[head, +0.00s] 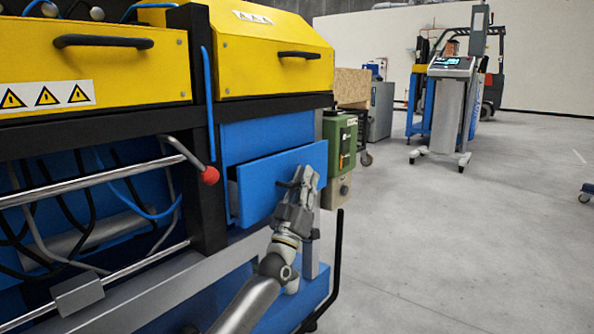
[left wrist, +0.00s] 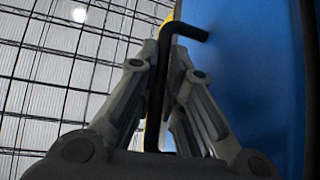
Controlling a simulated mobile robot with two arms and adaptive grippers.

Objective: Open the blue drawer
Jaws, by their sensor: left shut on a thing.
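The blue drawer (head: 258,186) is in the machine's lower right part, under the yellow cover. Its front stands out a little from the frame, with a narrow gap along its top and left edge. My left gripper (head: 303,183) is at the right part of the drawer front. In the left wrist view, my left gripper (left wrist: 163,75) is shut around the black bar handle (left wrist: 185,30), beside the blue drawer front (left wrist: 250,70). In the head view the gripper mostly hides the handle. My right gripper is not in view.
A bar with a red knob (head: 209,174) sticks out left of the drawer. A green box (head: 338,140) is close on the right. A black curved rail (head: 337,260) stands below right. Open grey floor (head: 450,240) lies to the right.

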